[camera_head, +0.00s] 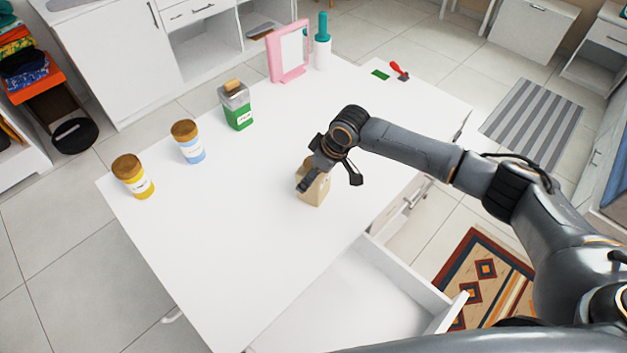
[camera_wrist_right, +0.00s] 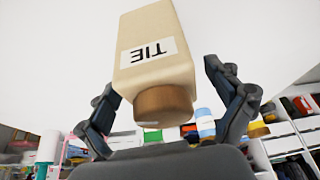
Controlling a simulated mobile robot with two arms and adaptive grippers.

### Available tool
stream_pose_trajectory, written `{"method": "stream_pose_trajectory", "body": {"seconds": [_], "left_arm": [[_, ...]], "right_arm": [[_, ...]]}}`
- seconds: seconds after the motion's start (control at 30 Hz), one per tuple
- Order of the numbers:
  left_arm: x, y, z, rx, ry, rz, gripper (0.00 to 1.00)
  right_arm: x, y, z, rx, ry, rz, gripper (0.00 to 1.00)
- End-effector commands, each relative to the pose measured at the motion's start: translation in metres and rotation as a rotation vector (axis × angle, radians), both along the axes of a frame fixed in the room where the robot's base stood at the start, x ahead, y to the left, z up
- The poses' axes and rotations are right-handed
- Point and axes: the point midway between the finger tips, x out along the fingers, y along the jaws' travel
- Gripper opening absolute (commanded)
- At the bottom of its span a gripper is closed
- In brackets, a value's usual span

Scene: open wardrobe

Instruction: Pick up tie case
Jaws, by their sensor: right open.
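The tie case (camera_head: 315,191) is a beige container standing on the white table (camera_head: 237,268), partly hidden by my right gripper in the head view. In the right wrist view the tie case (camera_wrist_right: 155,78) shows a white label reading TIE, upside down, and a brown cap. My right gripper (camera_head: 329,178) is open at the case. In the right wrist view its fingers stand on either side of the case, with gaps visible. My left gripper is not in view.
A yellow jar (camera_head: 136,180), a blue-and-white jar (camera_head: 189,146) and a green container (camera_head: 236,112) stand along the table's far left. A pink frame (camera_head: 290,55) and teal-topped bottle (camera_head: 322,48) stand at the back. An open drawer (camera_head: 350,300) juts out at the front.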

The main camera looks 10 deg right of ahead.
Motion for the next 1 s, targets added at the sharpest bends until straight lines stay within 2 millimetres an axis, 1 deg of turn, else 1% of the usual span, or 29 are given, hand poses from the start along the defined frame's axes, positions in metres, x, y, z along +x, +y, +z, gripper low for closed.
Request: {"method": "stream_pose_trajectory", "body": {"seconds": [0.03,0.07,0.1,0.17,0.2,0.37,0.4,0.63,0.77,0.87,0.97,1.0], "left_arm": [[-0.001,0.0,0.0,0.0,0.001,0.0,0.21],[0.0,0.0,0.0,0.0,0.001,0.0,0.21],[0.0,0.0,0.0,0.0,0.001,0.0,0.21],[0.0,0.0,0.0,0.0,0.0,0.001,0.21],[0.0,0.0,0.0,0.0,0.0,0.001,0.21],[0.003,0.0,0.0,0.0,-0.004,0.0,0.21],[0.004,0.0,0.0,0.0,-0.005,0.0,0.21],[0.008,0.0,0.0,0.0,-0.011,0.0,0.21],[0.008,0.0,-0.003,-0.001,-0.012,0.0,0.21],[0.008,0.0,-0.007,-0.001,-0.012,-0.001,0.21],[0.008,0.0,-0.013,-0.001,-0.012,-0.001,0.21],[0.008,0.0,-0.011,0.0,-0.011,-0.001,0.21]], "right_arm": [[0.0,0.0,0.0,0.0,0.0,0.0,0.92],[0.0,0.0,0.0,0.0,0.0,0.0,0.9],[0.0,0.0,0.0,0.0,0.0,0.0,0.82],[0.0,0.0,0.0,0.0,0.0,0.0,0.7],[0.0,0.0,0.0,0.0,0.0,0.0,0.62],[0.0,0.0,0.0,0.0,0.001,-0.001,0.29],[0.0,0.0,0.001,0.001,0.0,-0.001,0.28],[0.0,0.0,0.001,0.001,0.0,-0.001,0.27],[0.001,0.0,0.007,0.001,-0.002,0.0,0.27],[0.001,0.0,0.016,0.002,-0.003,0.0,0.27],[0.001,0.0,0.032,0.002,-0.005,0.0,0.27],[-0.005,-0.004,0.04,0.002,-0.004,0.001,0.27]]}}
